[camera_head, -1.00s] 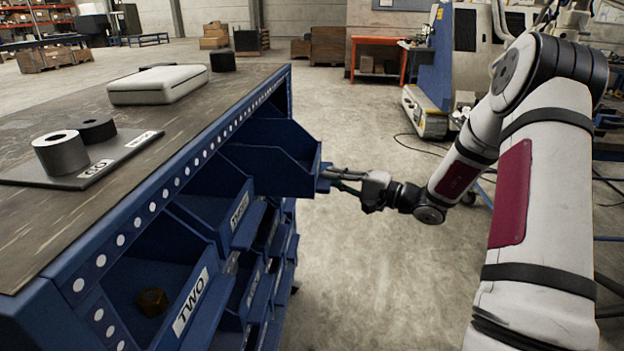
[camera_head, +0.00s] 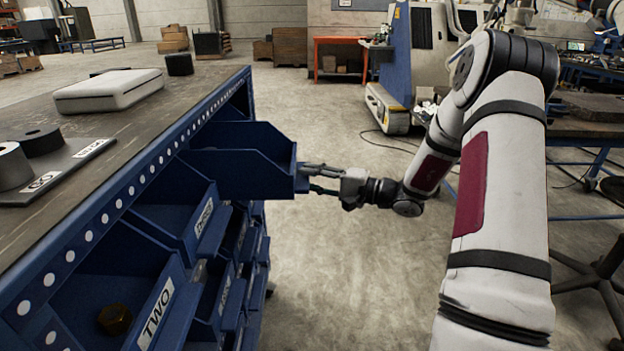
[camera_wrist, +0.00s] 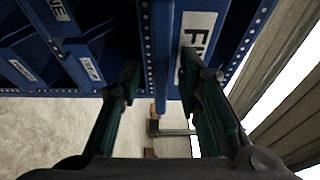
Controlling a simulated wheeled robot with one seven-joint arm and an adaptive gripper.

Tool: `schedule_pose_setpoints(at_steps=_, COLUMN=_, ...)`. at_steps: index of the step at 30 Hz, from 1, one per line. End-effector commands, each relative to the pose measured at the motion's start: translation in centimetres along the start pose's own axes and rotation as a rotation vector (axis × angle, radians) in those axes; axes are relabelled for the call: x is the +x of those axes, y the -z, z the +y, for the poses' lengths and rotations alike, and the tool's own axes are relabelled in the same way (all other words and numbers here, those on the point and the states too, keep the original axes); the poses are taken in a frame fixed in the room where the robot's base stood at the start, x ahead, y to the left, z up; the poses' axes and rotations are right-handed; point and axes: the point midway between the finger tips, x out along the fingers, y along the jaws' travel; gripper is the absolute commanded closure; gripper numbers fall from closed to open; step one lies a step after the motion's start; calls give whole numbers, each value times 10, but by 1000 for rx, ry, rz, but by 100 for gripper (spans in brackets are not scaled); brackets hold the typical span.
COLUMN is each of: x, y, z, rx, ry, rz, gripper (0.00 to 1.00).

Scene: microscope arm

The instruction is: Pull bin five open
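Bin five (camera_head: 230,174) is a blue open-topped bin in the top row at the far end of the blue cabinet. It sticks out past the bins below and beside it. My gripper (camera_head: 304,180) is at its front end. In the wrist view, the bin's label (camera_wrist: 196,34) shows only the letters "FI". The exact contact is partly hidden.
Bin three (camera_head: 200,215) and bin two (camera_head: 155,312), holding a brown nut (camera_head: 115,319), sit nearer in the row. A white case (camera_head: 108,90) and dark cylinders lie on the cabinet top (camera_head: 140,125). The floor (camera_head: 330,270) right of the cabinet is clear.

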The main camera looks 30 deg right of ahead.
Motion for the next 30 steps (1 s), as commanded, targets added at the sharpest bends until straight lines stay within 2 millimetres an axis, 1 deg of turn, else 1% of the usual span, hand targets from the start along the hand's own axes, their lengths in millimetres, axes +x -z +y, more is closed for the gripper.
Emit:
schedule_pose_setpoints(at_steps=5, x=-4, y=0, z=0, rx=-1, ry=0, rz=1, gripper=68)
schedule_pose_setpoints(at_steps=8, x=-14, y=1, z=0, rx=0, ry=0, rz=2, gripper=68)
schedule_pose_setpoints(at_steps=11, x=-32, y=1, z=0, rx=0, ry=0, rz=4, gripper=68)
schedule_pose_setpoints(at_steps=18, x=-81, y=1, z=0, rx=0, ry=0, rz=4, gripper=68)
schedule_pose_setpoints(at_steps=21, x=-98, y=1, z=0, rx=0, ry=-1, rz=3, gripper=68)
schedule_pose_setpoints(at_steps=25, x=-112, y=1, z=0, rx=-1, ry=0, rz=2, gripper=68)
schedule_pose_setpoints(at_steps=30, x=-120, y=0, z=0, rx=0, ry=0, rz=0, gripper=68)
